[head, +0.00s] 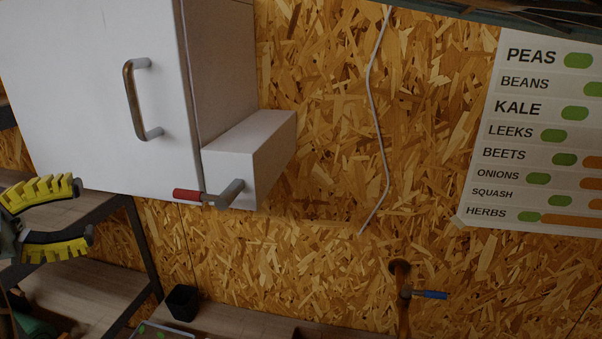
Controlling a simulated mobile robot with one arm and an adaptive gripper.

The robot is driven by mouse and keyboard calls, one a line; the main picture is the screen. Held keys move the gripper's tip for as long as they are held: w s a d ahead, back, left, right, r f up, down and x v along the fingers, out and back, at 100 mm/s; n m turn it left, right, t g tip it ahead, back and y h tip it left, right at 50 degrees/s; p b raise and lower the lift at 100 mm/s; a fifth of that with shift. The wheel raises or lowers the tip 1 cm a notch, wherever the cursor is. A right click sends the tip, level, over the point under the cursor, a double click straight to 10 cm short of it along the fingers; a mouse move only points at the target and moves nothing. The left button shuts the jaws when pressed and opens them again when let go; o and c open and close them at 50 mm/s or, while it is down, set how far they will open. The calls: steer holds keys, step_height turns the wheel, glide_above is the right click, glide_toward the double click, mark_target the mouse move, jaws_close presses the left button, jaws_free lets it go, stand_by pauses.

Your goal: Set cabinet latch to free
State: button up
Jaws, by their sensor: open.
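The white cabinet (85,90) hangs at the upper left with its door shut flush, as far as I can see. A metal bow handle (131,99) is on its door. The cabinet latch is a grey peg with a red-tipped lever (187,195), on a white block (272,140) at the cabinet's lower right. The lever points left, roughly level, and its red end overlaps the door's lower right corner. My gripper (82,215) is at the left edge, with yellow ribbed fingers apart and empty. It is left of the lever and not touching it.
A dark-framed shelf (140,245) stands below the cabinet, with a black cup (183,302) on the lower bench. A blue-handled tap (429,295) sticks out at the lower right. A planting chart (540,130) hangs on the chipboard wall. The space between gripper and lever looks clear.

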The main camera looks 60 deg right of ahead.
mark_target(186, 190)
steer(key=shift+t+y, duration=0.4)
steer(key=p+x, duration=0.3)
steer(key=x, duration=0.1)
steer(key=p+x, duration=0.4)
steer(key=x, duration=0.1)
steer(key=w+p+x, duration=0.1)
steer(key=p+x, duration=0.2)
steer(key=x, duration=0.1)
steer(key=shift+d+r+p, duration=0.2)
steer(key=shift+d+p, duration=0.1)
steer(key=shift+d, duration=0.25)
steer(key=shift+d+r+p, duration=0.15)
steer(key=shift+d+p, duration=0.05)
steer(key=shift+p, duration=0.45)
steer(key=d+p, duration=0.1)
steer(key=p, duration=0.2)
steer(key=shift+s, duration=0.2)
steer(key=shift+s+d+f+p, duration=0.25)
steer(key=shift+d+f+p, duration=0.05)
steer(key=shift+f+p, duration=0.35)
steer(key=shift+o, duration=0.5)
jaws_close()
